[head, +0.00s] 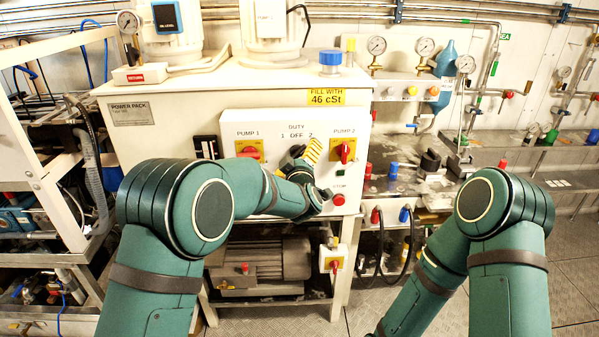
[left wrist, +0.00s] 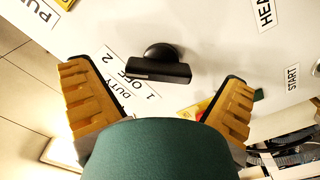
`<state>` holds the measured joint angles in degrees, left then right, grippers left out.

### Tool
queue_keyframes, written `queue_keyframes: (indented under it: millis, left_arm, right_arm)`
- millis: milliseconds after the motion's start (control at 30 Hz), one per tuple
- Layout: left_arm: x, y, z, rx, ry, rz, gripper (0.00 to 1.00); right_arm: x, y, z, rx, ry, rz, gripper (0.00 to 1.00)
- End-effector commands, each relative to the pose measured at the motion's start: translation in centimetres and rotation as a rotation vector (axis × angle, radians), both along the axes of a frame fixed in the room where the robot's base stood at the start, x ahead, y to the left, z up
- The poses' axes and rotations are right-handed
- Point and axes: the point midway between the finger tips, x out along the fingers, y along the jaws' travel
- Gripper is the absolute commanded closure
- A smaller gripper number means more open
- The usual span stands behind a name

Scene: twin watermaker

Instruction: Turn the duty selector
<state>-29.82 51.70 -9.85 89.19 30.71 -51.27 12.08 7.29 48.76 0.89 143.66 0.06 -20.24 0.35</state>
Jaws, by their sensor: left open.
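The duty selector is a black bar-shaped knob (left wrist: 158,66) on the white panel, marked DUTY 1 OFF 2. In the left wrist view it lies between the two spread fingers of my left gripper (left wrist: 155,78), with clear gaps on both sides. In the head view my left gripper (head: 308,158) is open in front of the panel below the DUTY label, and the selector is largely hidden there by the gripper. I cannot tell how far the fingertips are from the panel. My right gripper is out of view; only my right arm shows.
The PUMP 1 switch (head: 249,150) and PUMP 2 switch (head: 344,152) flank the selector. A red stop button (head: 339,199) sits close below the gripper. A motor (head: 262,266) stands under the cabinet. Gauges and valves line the bench at right.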

Motion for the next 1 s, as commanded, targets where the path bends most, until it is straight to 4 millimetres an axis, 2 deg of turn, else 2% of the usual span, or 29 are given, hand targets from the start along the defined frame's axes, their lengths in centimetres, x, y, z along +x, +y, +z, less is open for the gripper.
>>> queue_keyframes:
  millis: [300,500,700,1000]
  left_arm:
    - [-6.0,0.0,0.1,0.0,0.001,-0.002,0.0]
    - [-9.0,-0.1,0.0,0.0,0.002,-0.002,0.0]
    - [-10.2,0.0,0.0,0.0,0.001,-0.001,0.0]
    - [-10.3,0.0,0.0,0.0,0.001,-0.001,0.0]
  right_arm:
    - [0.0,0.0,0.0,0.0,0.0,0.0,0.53]
    - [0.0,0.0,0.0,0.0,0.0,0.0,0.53]
    - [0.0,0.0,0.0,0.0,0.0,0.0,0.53]
    - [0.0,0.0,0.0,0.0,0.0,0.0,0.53]
